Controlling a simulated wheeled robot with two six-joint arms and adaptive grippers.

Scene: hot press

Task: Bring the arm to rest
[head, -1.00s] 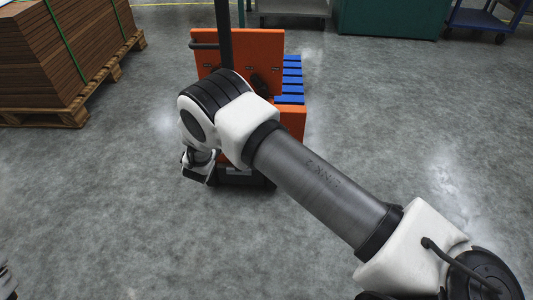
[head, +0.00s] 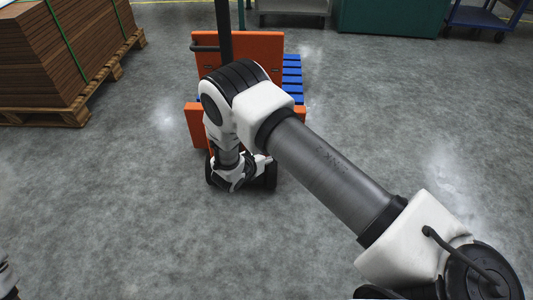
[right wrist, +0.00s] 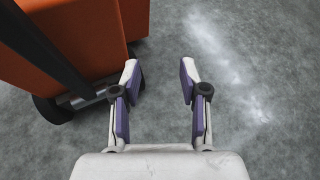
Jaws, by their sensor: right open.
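My right arm reaches across the head view from the lower right, its elbow up and its forearm hanging down in front of an orange machine (head: 232,50). The right gripper (right wrist: 160,80) shows in the right wrist view with its two purple-padded fingers spread apart and nothing between them. Bare grey floor lies beyond the fingertips. In the head view the gripper itself is hidden below the wrist links. My left gripper is in neither view.
The orange machine (right wrist: 75,40) stands close to the left finger, with a dark wheel and bar beside it. A blue slatted pallet (head: 291,75) is behind it. Stacked brown boards (head: 60,50) sit on a wooden pallet at the left. The floor at the right is clear.

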